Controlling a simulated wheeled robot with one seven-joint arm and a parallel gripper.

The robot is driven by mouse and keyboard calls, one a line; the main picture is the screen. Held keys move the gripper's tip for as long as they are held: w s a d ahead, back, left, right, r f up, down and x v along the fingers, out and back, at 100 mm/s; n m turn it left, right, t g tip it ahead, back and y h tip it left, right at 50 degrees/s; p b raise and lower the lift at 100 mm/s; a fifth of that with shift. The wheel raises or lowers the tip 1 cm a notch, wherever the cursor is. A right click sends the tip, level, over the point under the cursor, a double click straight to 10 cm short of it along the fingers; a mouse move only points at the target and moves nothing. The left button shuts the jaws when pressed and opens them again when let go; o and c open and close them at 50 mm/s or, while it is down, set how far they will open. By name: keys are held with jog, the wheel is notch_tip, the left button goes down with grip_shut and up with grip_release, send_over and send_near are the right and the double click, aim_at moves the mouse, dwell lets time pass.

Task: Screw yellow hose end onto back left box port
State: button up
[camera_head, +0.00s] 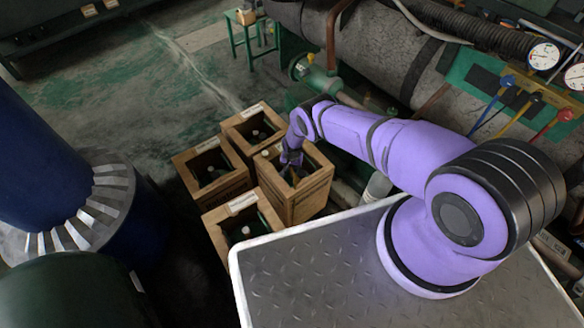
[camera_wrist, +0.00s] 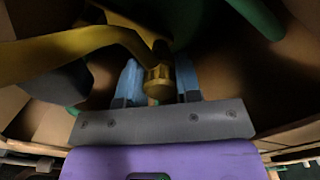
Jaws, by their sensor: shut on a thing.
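My gripper (camera_head: 291,163) reaches down into the right-hand wooden box (camera_head: 311,200) of a cluster. In the wrist view its two blue fingertips (camera_wrist: 158,82) are shut on the brass end fitting (camera_wrist: 158,84) of the yellow hose. The yellow hose (camera_wrist: 60,50) runs from the fitting toward the upper left. Brown box walls surround the fingers, and dark green shapes (camera_wrist: 258,16) show behind them. The port in this box is hidden, so I cannot tell whether the fitting touches or sits on it.
Other open wooden boxes stand close around: one at the back (camera_head: 245,153), one at the left (camera_head: 190,180) and one at the front (camera_head: 212,232). Dark tops with small light ends show inside. Round gauges (camera_head: 543,55) with coloured hoses are at the upper right. A large pipe runs behind.

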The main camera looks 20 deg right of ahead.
jog(key=shift+m, duration=1)
jog(key=o, duration=1)
jog(key=shift+f, duration=0.1)
jog(key=shift+r, duration=5.45)
